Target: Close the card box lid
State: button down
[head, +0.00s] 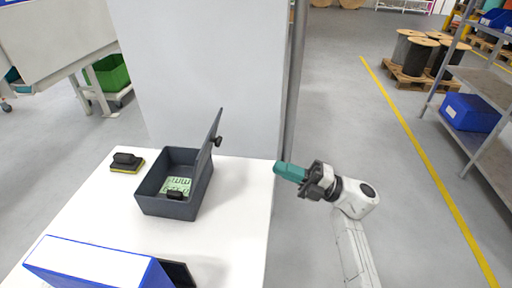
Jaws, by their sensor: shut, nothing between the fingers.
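The dark grey card box (168,207) stands on the white table, with green-and-white cards (175,184) inside. Its lid (211,135) stands up, open, hinged along the right side, with a black knob (217,142) on its outer right face. A small black piece (175,195) shows at the box's front wall. My gripper (277,168) with teal fingers is shut and empty. It is to the right of the box and lid, near the table's right edge, apart from both.
The white table (232,225) is clear between box and right edge. A black-and-yellow block (127,162) lies left of the box. A blue-and-white box (95,265) and a dark flat object (179,273) are at the front. A grey panel and post (290,90) stand behind.

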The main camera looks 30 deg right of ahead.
jog(key=p+x, duration=0.1)
jog(key=x, duration=1.2)
jog(key=shift+p, duration=0.4)
jog(key=shift+w+a+r, duration=0.1)
jog(key=shift+a, duration=0.05)
jog(key=shift+w+r, duration=0.1)
jog(key=shift+r, duration=0.05)
